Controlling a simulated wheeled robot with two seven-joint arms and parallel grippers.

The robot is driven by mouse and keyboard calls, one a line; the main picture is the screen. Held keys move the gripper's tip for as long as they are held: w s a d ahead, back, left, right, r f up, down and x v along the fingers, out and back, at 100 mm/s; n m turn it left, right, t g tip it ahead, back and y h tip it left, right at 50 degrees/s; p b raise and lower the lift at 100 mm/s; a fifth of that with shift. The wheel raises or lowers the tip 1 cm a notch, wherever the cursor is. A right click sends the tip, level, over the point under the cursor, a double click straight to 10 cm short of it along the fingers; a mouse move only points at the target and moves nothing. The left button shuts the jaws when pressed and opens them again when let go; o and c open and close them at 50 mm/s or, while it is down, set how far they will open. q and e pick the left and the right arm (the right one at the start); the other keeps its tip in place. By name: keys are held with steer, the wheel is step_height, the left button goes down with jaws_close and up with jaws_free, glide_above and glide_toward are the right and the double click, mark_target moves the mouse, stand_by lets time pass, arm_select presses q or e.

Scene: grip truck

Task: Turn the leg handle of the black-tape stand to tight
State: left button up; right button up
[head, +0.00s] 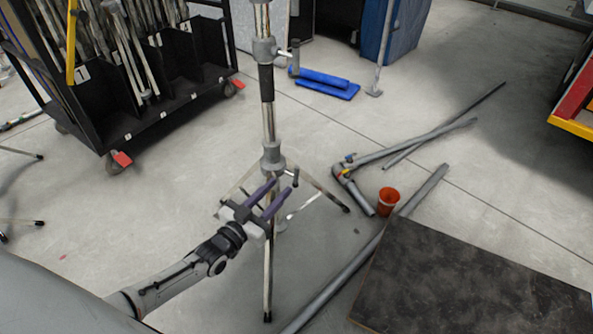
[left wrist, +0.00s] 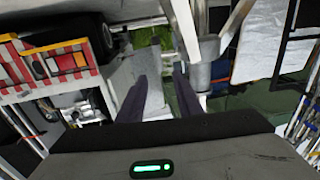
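The black-tape stand (head: 267,84) stands upright on tripod legs in the middle of the head view, with black tape around its pole. Its grey leg collar (head: 272,157) sits low on the pole. The leg handle (head: 295,177), a short dark upright grip, is to the right of the collar. My left gripper (head: 283,186) is at collar height, its two purple-grey fingers apart, tips close to the collar and handle. Whether a finger touches the handle is unclear.
A black cart (head: 165,110) with metal stands is at the upper left. Grey pipes (head: 420,190), an orange-red cup (head: 388,201) and a dark board (head: 465,285) lie to the right. Blue pads (head: 325,82) lie behind. The floor left of the stand is mostly open.

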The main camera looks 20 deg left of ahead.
mark_target(295, 171)
arm_select(q)
steer(key=w+b, duration=0.1)
steer(key=w, duration=0.1)
steer(key=w+d+b, duration=0.1)
steer(key=w, duration=0.2)
steer(key=w+b, duration=0.1)
steer(key=w, duration=0.2)
steer(key=shift+w+d+f+b, duration=0.15)
steer(key=shift+d+b, duration=0.15)
steer(key=shift+b, duration=0.05)
steer(key=shift+w+d, duration=0.15)
steer(key=shift+w, duration=0.5)
arm_select(e)
steer(key=shift+w+a+r+t+y, duration=0.25)
steer(key=shift+a+r+y, duration=0.15)
steer(key=shift+a+r, duration=0.2)
steer(key=shift+w+a+r+t+y, duration=0.15)
steer(key=shift+w+a+r+y, duration=0.1)
steer(key=shift+a+r+y, duration=0.25)
steer(key=shift+a+r, duration=0.1)
steer(key=shift+a, duration=0.05)
arm_select(q)
steer(key=shift+r, duration=0.2)
jaws_close()
